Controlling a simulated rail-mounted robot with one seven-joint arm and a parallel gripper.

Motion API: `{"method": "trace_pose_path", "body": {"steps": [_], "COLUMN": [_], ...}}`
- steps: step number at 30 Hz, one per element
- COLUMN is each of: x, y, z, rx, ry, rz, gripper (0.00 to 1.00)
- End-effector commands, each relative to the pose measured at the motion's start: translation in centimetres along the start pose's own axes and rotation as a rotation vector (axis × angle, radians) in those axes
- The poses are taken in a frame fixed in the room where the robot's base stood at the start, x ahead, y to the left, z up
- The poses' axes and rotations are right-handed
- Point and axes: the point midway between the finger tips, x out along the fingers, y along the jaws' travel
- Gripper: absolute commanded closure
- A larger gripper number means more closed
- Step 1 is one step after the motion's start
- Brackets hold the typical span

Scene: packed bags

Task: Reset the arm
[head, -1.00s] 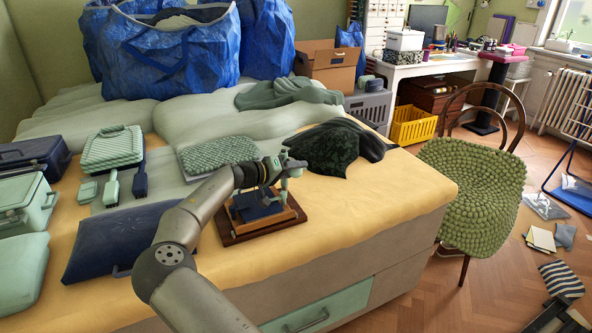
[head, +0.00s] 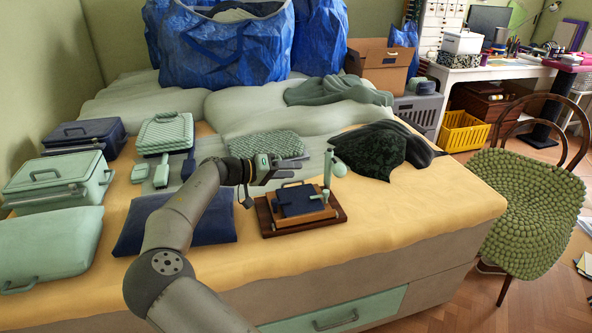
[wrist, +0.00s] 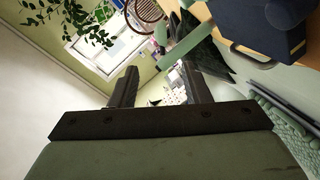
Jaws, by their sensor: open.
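My gripper (head: 290,163) is open and empty, raised above the bed beside a small wooden stand. It points to the right in the head view. In the wrist view its two dark fingers (wrist: 157,84) are spread apart with nothing between them. The wooden stand (head: 335,213) has a dark blue case (head: 297,202) on it and a green post (head: 327,172) at its right. My gripper is apart from the case, behind and above it.
The yellow-covered bed (head: 430,205) holds a dark blue pillow (head: 200,228), green cases (head: 60,184), a striped green case (head: 165,133) and a dark cloth (head: 385,148). Blue bags (head: 225,50) stand behind. A green chair (head: 530,200) is at the right.

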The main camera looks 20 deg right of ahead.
Motion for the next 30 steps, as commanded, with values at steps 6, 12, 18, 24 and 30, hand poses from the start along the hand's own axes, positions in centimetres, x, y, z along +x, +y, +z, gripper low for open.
{"method": "trace_pose_path", "body": {"steps": [6,12,18,24,30], "x": [0.0,3.2,8.1,5.3,-1.5], "y": [0.0,2.3,7.4,12.7,19.8], "z": [0.0,1.6,8.5,14.8,18.9], "rx": [0.0,-0.014,-0.082,-0.162,-0.24], "ry": [0.0,-0.13,-0.476,-0.688,-0.711], "rz": [0.0,-0.061,-0.327,-0.678,-1.006], "gripper": [0.57,0.57,0.57,0.57,0.57]}}
